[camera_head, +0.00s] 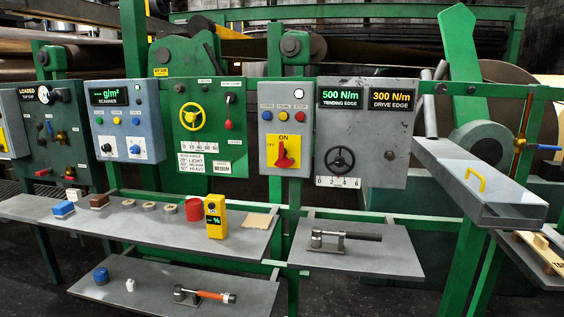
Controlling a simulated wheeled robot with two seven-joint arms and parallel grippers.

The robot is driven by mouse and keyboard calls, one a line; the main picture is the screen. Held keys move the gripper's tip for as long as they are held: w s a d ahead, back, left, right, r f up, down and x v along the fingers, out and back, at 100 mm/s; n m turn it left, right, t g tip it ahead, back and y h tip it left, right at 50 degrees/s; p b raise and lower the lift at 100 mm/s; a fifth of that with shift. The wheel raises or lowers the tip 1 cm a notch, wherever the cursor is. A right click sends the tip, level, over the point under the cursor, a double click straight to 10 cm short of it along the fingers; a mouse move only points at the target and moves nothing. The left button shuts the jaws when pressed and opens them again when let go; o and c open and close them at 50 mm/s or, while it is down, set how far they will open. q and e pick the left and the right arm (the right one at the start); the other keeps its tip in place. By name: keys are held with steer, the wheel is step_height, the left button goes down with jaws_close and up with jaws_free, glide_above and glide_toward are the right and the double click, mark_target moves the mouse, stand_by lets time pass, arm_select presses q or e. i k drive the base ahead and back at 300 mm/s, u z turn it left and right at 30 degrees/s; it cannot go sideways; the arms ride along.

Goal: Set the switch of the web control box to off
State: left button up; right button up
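The grey box that appears to be the web control box (269,102) hangs on the green frame near the middle of the head view. A yellow plate (298,142) on its lower front reads ON at the top. A red rotary switch (284,155) sits on this plate, its narrow end pointing up toward ON. Small lettering on the box is too small to read. Neither of my grippers shows in the view, and nothing touches the switch.
A grey panel (378,130) with 500 N/m and 300 N/m displays and a black handwheel (340,160) adjoins on the right. A green panel (238,150) with a yellow wheel is left. Below, a shelf (360,258) holds a clamp-like tool (328,240). Space before the switch looks clear.

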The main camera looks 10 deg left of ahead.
mark_target(283, 161)
steer(key=z, duration=0.55)
steer(key=k, duration=0.25)
steer(key=u, duration=1.6)
steer(key=i, duration=0.85)
steer(key=z, duration=0.25)
